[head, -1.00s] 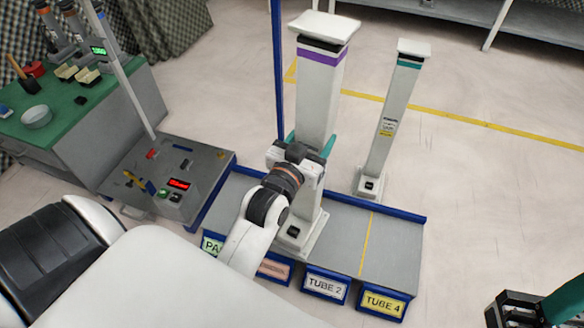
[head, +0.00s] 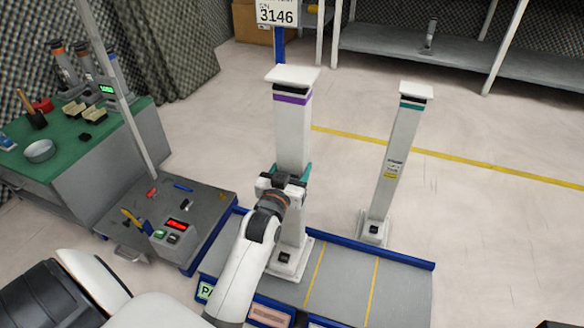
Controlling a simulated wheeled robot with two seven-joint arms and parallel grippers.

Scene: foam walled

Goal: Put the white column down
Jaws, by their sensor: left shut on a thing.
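A white column (head: 292,145) with a purple band and a flat top plate stands upright in the middle of the view. My left gripper (head: 284,180) is shut on it at mid-height; teal finger pads show on both sides. Its square base (head: 289,262) is over the grey platform (head: 342,290), left of the first yellow line. I cannot tell whether the base touches the platform. My left arm hides part of the lower shaft. A second white column (head: 392,160), with a teal band, stands behind the platform to the right. My right gripper is not clearly visible.
The platform has a raised blue back edge (head: 400,258) and labelled fronts. Its right part is bare. A grey cart (head: 205,208) with a red display box (head: 173,234) and tools is close on the left. A green-topped bench (head: 72,150) stands beyond it.

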